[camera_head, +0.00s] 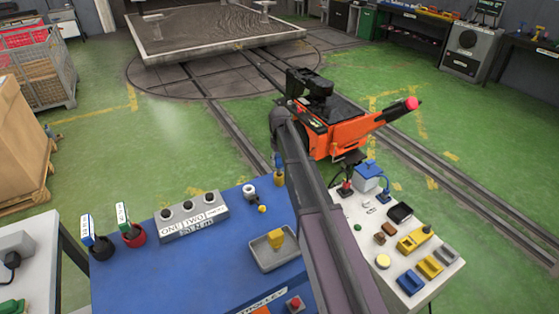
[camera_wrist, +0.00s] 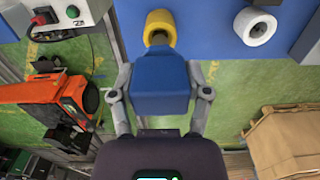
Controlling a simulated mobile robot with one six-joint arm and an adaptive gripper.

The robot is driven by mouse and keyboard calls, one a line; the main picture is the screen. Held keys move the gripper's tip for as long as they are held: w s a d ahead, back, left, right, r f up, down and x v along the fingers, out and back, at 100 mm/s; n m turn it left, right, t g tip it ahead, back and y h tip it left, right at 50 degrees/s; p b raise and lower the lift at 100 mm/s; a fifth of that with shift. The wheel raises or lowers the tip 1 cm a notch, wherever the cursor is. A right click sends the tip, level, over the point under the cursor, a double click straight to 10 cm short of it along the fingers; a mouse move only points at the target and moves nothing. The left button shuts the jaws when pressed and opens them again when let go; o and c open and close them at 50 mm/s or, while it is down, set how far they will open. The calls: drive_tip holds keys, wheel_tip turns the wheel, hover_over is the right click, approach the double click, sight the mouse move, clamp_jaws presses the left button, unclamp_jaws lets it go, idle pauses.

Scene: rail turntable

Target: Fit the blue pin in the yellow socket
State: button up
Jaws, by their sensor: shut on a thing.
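The blue pin (camera_wrist: 160,85) is held between the two fingers of my gripper (camera_wrist: 161,93) in the wrist view. Its far end lies at the near edge of the yellow socket (camera_wrist: 160,22), a round yellow ring with a dark opening. I cannot tell whether the tip is inside the opening or just in front of it. In the head view the pin (camera_head: 278,160) shows as a small blue piece just above the yellow socket (camera_head: 279,179), at the far edge of the blue table. My arm hides most of my gripper there.
A white socket (camera_wrist: 256,26) stands beside the yellow one. The blue table (camera_head: 130,288) also bears a grey tray (camera_head: 256,262) with a yellow piece, a labelled grey box (camera_head: 190,217) and a red button (camera_head: 294,303). A white table (camera_head: 449,267) with several small parts stands at right.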

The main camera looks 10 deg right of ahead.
sight(280, 169)
drive_tip(key=shift+f+b, duration=2.3)
drive_tip(key=shift+f, duration=0.1)
drive_tip(key=o, duration=1.3)
drive_tip(key=shift+r, duration=0.2)
wheel_tip(280, 169, up, 11)
drive_tip(key=p, duration=1.1)
idle(0.3)
